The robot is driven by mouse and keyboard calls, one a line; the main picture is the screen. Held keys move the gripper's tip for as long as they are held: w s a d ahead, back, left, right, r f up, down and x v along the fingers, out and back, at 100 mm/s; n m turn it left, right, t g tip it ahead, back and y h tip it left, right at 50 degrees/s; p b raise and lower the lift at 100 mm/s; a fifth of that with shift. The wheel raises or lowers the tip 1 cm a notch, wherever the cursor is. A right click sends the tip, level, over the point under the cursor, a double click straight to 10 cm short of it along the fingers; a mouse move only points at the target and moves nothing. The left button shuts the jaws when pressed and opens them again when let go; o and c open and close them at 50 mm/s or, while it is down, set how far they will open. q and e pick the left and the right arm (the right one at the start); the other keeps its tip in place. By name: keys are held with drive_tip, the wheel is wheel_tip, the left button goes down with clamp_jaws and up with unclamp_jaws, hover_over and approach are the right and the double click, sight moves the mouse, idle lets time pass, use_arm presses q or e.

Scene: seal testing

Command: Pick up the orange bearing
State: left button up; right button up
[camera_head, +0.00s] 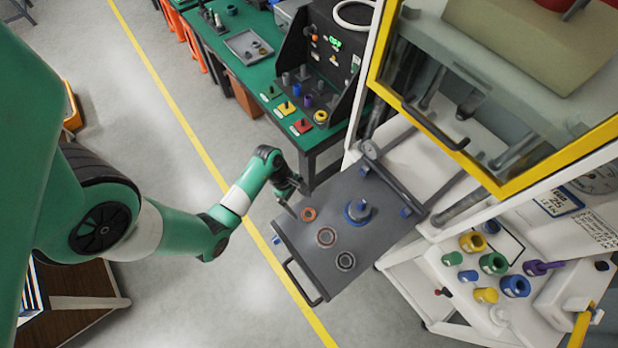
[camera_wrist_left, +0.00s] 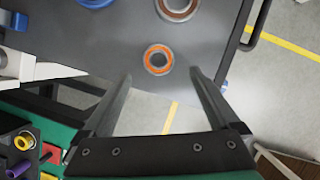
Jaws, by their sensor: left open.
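The orange bearing (camera_head: 308,214) is a small ring lying flat on the grey pull-out tray (camera_head: 300,248), near its left edge. In the left wrist view the orange bearing (camera_wrist_left: 158,60) shows just beyond and between my fingertips. My left gripper (camera_head: 289,202) is beside the bearing at the tray's left edge. In the left wrist view my left gripper (camera_wrist_left: 161,75) is open with nothing between its fingers. My right gripper is not in view.
Two more ring bearings (camera_head: 326,237) (camera_head: 345,261) and a blue-based fitting (camera_head: 358,212) share the tray. The tray's handle (camera_head: 300,285) sticks out at its front. A yellow-framed guard (camera_head: 500,190) rises to the right. A green bench (camera_head: 235,45) stands behind.

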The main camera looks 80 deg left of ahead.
sight(310, 216)
use_arm(q)
drive_tip(key=b+x, duration=0.1)
drive_tip(key=x, duration=0.4)
drive_tip(key=shift+w+f, duration=0.15)
drive_tip(key=shift+f, duration=0.15)
drive_tip(key=shift+c, duration=0.2)
clamp_jaws()
drive_tip(key=shift+r, duration=0.2)
drive_tip(key=shift+r, duration=0.3)
wheel_tip(310, 216, up, 3)
drive_tip(key=shift+f+p, duration=0.1)
drive_tip(key=shift+p, duration=0.65)
drive_tip(key=s+d+r+p, duration=0.2)
drive_tip(key=s+d+r, duration=0.6)
drive_tip(key=s, duration=0.3)
drive_tip(key=shift+d+r, duration=0.3)
drive_tip(key=shift+r, duration=0.4)
